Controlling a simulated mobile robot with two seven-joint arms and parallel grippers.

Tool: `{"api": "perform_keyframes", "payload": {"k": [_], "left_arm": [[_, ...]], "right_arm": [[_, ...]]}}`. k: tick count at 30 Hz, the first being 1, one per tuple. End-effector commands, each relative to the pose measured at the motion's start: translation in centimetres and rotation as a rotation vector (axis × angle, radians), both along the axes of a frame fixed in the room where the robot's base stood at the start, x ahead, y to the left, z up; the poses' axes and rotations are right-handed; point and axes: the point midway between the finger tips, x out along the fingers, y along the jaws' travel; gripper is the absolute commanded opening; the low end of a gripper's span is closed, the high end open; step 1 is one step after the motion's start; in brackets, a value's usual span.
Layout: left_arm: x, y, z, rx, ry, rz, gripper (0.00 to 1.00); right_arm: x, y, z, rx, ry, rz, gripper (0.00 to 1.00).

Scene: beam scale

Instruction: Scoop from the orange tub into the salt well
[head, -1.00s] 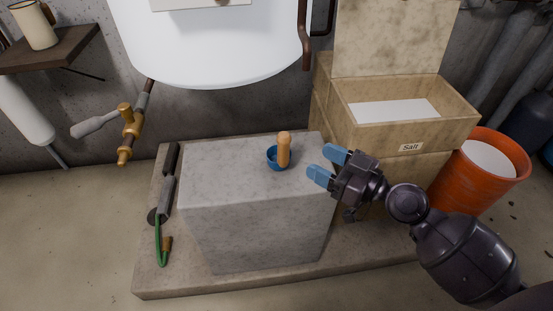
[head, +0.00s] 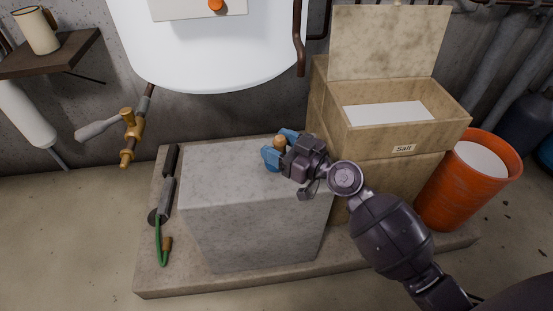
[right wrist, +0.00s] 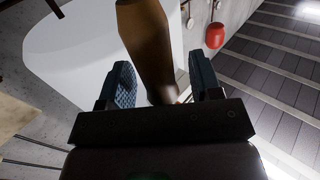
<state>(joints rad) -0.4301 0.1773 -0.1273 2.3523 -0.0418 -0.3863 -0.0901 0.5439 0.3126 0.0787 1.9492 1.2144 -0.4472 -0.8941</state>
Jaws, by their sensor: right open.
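In the right wrist view the wooden handle (right wrist: 146,45) rises between the two fingers (right wrist: 160,88). The orange tub (head: 469,185), filled with white material, stands at the right. The salt well (head: 438,133) is the wooden box labelled "Salt", lid raised, with a white surface inside. My left gripper is not in view.
The stone block (head: 255,235) stands on a low slab (head: 185,285). A brass valve (head: 128,135) hangs at left, and a tool with a green loop (head: 160,235) lies on the slab. A white tank (head: 210,60) hangs behind.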

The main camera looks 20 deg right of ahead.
Motion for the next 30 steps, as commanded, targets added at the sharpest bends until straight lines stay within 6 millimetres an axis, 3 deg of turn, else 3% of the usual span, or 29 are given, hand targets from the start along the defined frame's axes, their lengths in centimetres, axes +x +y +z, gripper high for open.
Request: {"api": "perform_keyframes", "payload": {"k": [6, 17, 26, 30], "left_arm": [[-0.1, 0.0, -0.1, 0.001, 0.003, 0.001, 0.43], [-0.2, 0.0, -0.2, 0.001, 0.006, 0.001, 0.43], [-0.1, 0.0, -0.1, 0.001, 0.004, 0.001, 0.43], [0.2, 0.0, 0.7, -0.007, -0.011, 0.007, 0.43]], "right_arm": [[0.0, 0.0, -0.1, -0.001, 0.001, 0.0, 0.57], [0.0, 0.0, 0.0, 0.0, 0.0, -0.001, 0.02], [0.0, 0.0, 0.2, 0.0, -0.001, -0.001, 0.0], [0.1, 0.0, 1.6, -0.001, -0.008, 0.0, 0.0]]}}
